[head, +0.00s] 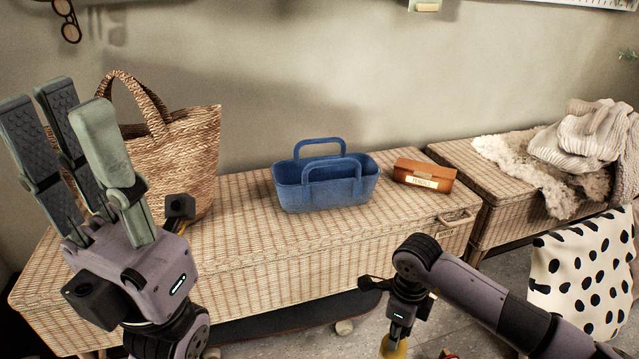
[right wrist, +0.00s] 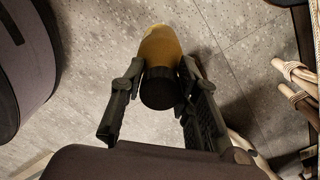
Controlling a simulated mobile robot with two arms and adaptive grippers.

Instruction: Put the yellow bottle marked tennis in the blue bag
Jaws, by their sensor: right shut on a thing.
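The blue bag (head: 325,188) stands upright on the wicker bench, open at the top with both handles up. A yellow bottle with a black cap (right wrist: 161,52) is between the fingers of my right gripper (right wrist: 160,88) in the right wrist view, and the fingers are shut on it. In the head view the yellow bottle (head: 393,348) shows only in part at the bottom edge, below my right wrist, in front of the bench. Its marking cannot be read. My left gripper (head: 80,125) is raised at the left, fingers up, spread and empty.
The wicker bench (head: 270,235) also holds a straw bag (head: 185,150) at the left and a brown case (head: 425,174) right of the blue bag. A skateboard (head: 290,322) lies under the bench. A spotted cloth (head: 580,275) hangs at the right.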

